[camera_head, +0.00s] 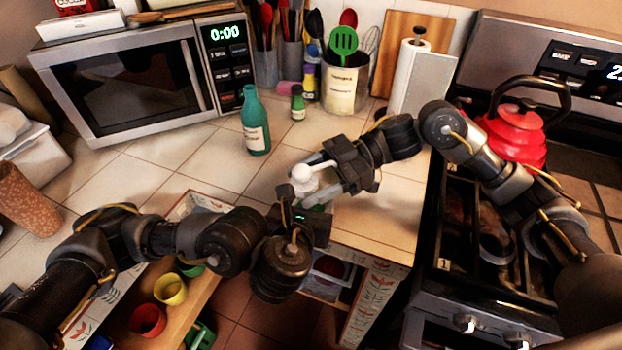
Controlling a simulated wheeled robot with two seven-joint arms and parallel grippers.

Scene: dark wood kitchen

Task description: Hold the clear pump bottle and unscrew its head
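The pump bottle's white head (302,175) shows near the counter's front edge, roughly upright. Most of the bottle's body is hidden behind my grippers. My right gripper (313,177) comes in from the right, with its pale fingers on either side of the head. I cannot tell whether they press on it. My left gripper (301,207) is lower, at the bottle's body, coming in from the left. Its fingers are mostly hidden behind its own dark housing, so its grip on the bottle is unclear.
A microwave (130,80) is at back left, a utensil crock (345,88) behind. The stove with a red kettle (514,128) is at right. An open drawer (190,296) holds coloured cups.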

